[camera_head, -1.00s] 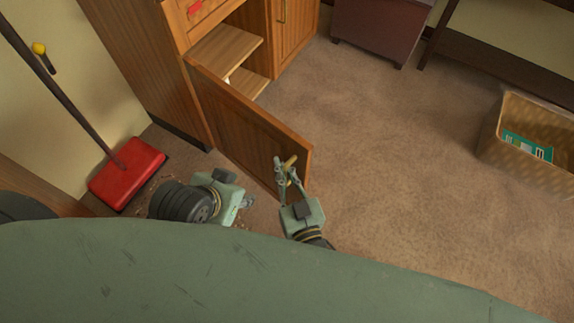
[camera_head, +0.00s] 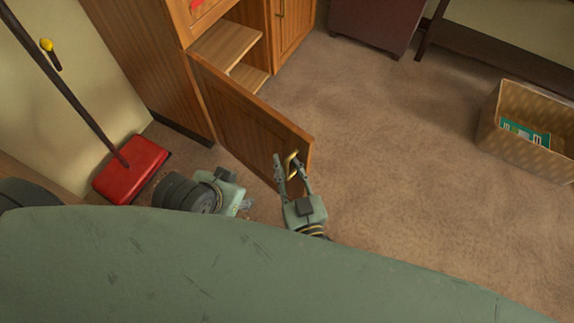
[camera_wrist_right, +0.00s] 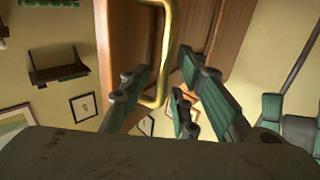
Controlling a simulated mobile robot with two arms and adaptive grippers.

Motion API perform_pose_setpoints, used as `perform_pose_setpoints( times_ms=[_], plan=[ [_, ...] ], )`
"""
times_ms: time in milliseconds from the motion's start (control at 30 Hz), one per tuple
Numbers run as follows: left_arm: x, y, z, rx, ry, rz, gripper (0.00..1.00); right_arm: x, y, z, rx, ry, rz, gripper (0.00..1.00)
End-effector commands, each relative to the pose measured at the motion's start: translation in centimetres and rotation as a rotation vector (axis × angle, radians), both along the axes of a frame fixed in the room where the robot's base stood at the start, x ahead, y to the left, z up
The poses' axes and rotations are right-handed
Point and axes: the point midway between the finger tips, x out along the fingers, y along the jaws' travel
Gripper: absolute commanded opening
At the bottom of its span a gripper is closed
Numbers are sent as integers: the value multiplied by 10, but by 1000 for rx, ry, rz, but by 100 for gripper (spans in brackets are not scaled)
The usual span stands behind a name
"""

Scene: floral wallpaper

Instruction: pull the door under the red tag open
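The wooden door (camera_head: 245,112) under the red tag (camera_head: 198,5) stands swung wide open, with cabinet shelves showing behind it. Its brass handle (camera_head: 291,165) is near the door's free end. My right gripper (camera_head: 286,162) is at the handle with its fingers spread apart. In the right wrist view the handle (camera_wrist_right: 164,45) passes close by the open fingers (camera_wrist_right: 165,68), and they are not clamped on it. My left gripper (camera_head: 244,207) is low, left of the right one, partly hidden by its own wrist; its fingers are too small to read.
A red broom head (camera_head: 130,170) with a dark stick rests at the left wall. A wicker basket (camera_head: 528,160) with a green item stands at the right. A dark cabinet (camera_head: 375,25) is at the back. The carpet (camera_head: 400,150) right of the door is clear.

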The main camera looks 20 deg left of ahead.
Motion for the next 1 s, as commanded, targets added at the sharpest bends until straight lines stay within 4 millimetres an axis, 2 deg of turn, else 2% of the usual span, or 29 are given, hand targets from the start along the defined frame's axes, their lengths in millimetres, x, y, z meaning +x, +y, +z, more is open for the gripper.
perform_pose_setpoints(
  times_ms=[367, 467, 800, 1000],
  plan=[
    [1, -1, 0, -1, -2, -3, 40, -5, -2, 1, 1, -1, 2, 29],
    [1, -1, 0, 0, -2, -2, 40, -18, -10, 0, -1, 1, 2, 29],
    [0, 0, 0, -1, -1, -1, 40, -77, -49, 0, -1, 2, 1, 29],
    [0, 0, 0, -1, -1, -1, 40, -97, -62, 1, 0, -1, 0, 29]
  ],
)
